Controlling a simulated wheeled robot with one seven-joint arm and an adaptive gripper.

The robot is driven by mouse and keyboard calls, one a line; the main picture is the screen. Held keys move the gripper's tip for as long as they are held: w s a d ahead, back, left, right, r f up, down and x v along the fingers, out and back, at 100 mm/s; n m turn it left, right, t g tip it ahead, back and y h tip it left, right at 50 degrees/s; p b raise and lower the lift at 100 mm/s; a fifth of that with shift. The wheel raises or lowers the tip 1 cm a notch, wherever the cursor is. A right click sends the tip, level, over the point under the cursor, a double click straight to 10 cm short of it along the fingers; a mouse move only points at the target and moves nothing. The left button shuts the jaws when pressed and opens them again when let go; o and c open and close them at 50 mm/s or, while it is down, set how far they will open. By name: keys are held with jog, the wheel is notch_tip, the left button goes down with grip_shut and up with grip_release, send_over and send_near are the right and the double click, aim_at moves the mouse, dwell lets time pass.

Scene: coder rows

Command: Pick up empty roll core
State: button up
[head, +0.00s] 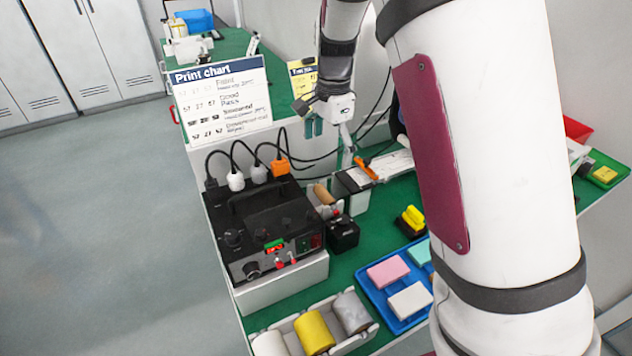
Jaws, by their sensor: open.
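A tan-brown cylinder (323,194), which looks like the empty roll core, lies between the black coder machine and a small black box on the green bench. It is small and partly hidden by the things around it. My gripper (347,152) hangs over the bench behind the tan core, a little to its right in the picture, and apart from it. The gripper is small in this view and looks open, with nothing seen between its fingers.
The black coder machine (266,232) with cables stands left of the core. A print chart (222,102) stands behind. A tray of rolls (288,327) and a blue tray (372,293) lie in front.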

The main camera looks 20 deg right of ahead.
notch_tip(320, 180, down, 2)
jog(key=w, duration=0.2)
send_near(325, 192)
jog(key=shift+m, duration=0.4)
jog(key=f, duration=0.5)
jog(key=shift+s+a+f, duration=0.15)
jog(key=shift+a, duration=0.05)
jog(key=shift+w+f, duration=0.1)
jog(key=shift+f, duration=1)
jog(key=shift+w+f, duration=0.15)
jog(key=shift+f, duration=1)
jog(key=c, duration=1)
